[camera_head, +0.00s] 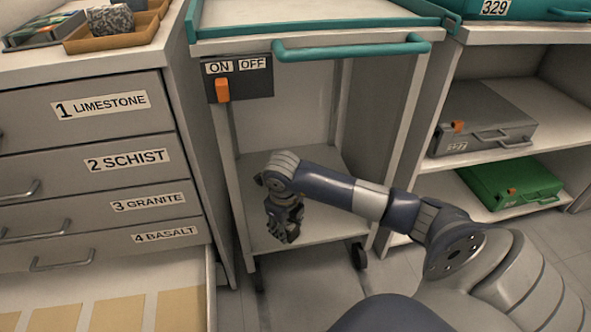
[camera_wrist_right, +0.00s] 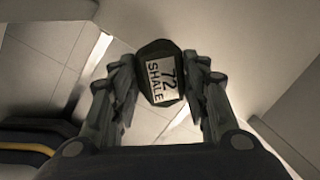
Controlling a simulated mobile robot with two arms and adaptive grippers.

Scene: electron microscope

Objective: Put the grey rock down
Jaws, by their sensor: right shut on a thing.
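My right gripper (camera_head: 285,222) hangs down in front of the cart's lower part in the head view. In the right wrist view, its fingers (camera_wrist_right: 162,72) are shut on a dark grey rock (camera_wrist_right: 148,52) with a white label reading "72 SHALE". The rock is between the fingertips, with pale floor tiles seen beyond it. In the head view the rock is hard to tell from the dark fingers. Another grey speckled rock (camera_head: 110,19) lies in a wooden tray (camera_head: 82,43) on the cabinet at top left. My left gripper is out of view.
The drawer cabinet (camera_head: 60,150) stands at left; a drawer with tan compartments (camera_head: 60,316) is open at its bottom. The cart (camera_head: 215,160) has a teal handle (camera_head: 350,48), an ON/OFF switch (camera_head: 222,90) and a bare lower shelf (camera_head: 330,222). Shelves at right hold a grey case (camera_head: 485,110) and green case (camera_head: 510,183).

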